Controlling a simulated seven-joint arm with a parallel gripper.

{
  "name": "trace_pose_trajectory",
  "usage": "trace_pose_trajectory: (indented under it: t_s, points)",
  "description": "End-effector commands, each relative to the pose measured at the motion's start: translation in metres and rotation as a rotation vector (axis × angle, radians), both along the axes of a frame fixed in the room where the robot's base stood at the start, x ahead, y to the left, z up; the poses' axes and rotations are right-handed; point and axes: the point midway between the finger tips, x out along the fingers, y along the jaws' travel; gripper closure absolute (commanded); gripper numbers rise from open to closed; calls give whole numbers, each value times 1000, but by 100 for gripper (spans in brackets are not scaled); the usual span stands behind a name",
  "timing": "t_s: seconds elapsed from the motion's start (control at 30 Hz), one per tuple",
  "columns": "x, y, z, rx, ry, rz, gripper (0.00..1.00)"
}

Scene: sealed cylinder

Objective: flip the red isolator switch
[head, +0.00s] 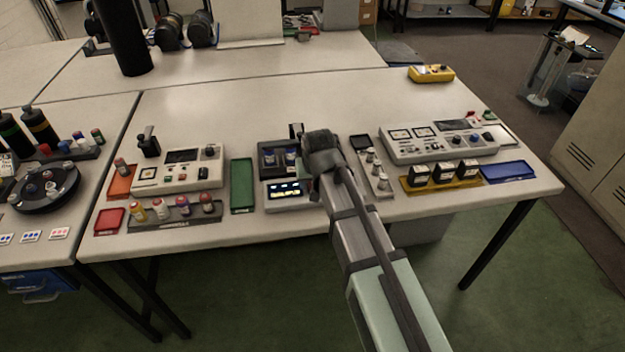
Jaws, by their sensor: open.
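I cannot make out for certain which part is the red isolator switch. A beige control console (180,170) on the left of the table has a dark display and small knobs, some reddish. A wider console (437,141) on the right has meters, a display and dark knobs; a small red item (473,115) lies by its far right corner. My gripper (320,150) is open above the middle of the table, between the two consoles. My wrist hides its fingertips and part of the table beneath. It appears apart from both consoles.
A scale-like box with a lit display (287,194), a dark tray (278,160) and a narrow tray (371,171) surround my gripper. A green tray (242,186) lies left, a yellow rack (441,181) right. A yellow device (431,74) stands behind. The table's back middle is clear.

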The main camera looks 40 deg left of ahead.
Motion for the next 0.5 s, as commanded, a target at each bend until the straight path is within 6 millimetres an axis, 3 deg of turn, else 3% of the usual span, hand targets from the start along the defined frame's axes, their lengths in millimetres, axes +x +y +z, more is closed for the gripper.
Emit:
trace_pose_trajectory:
  t_s: [0.23,0.5]
  points:
    - [0,0,0,0,0,0,51]
    - [0,0,0,1,-1,0,76]
